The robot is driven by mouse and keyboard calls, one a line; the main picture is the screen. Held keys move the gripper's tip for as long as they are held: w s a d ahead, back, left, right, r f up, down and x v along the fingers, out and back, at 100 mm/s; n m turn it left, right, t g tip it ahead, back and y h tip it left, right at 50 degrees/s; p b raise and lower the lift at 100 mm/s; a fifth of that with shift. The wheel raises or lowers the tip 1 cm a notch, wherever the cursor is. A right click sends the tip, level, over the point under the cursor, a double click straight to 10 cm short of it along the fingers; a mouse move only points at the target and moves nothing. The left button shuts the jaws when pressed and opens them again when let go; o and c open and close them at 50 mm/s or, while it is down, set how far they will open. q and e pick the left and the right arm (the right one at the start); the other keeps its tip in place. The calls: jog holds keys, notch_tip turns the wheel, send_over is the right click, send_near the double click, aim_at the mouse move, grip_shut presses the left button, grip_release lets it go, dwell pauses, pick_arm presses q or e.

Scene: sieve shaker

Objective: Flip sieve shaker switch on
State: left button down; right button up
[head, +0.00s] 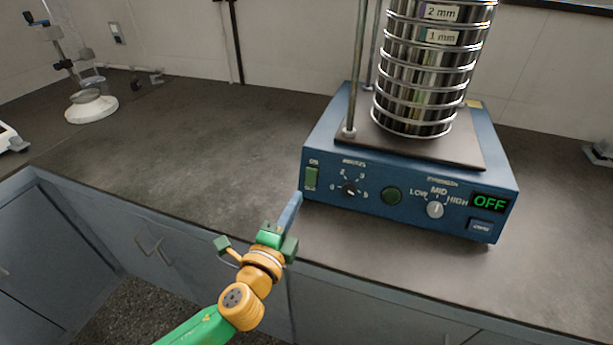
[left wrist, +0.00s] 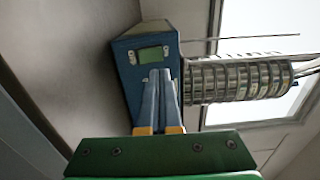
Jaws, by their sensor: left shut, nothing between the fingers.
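The sieve shaker (head: 390,215) is a blue box on the counter with a stack of steel sieves (head: 432,75) on top. Its green rocker switch (head: 311,178) sits at the left end of the front panel, under the "ON" label. The display (head: 489,203) reads OFF. My left gripper (head: 296,198) is shut and empty, its blue fingertips just below and left of the switch; I cannot tell if they touch the panel. In the left wrist view the closed fingers (left wrist: 160,75) point at the shaker, just below the green switch (left wrist: 152,54). My right gripper is not in view.
A stand with a white base (head: 92,107) is at the back left. The counter (head: 200,150) left of the shaker is clear.

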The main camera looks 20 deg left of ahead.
aim_at(311, 171)
pick_arm(q)
jog(key=w, duration=0.7)
jog(key=shift+w+d, duration=0.15)
jog(key=shift+w, duration=0.2)
jog(key=shift+r, duration=0.1)
jog(key=shift+r+p, duration=0.3)
jog(key=shift+p, duration=0.6)
jog(key=shift+w+f+g, duration=0.15)
jog(key=shift+f+g, duration=0.05)
jog(key=shift+g, duration=0.1)
jog(key=shift+f, duration=0.1)
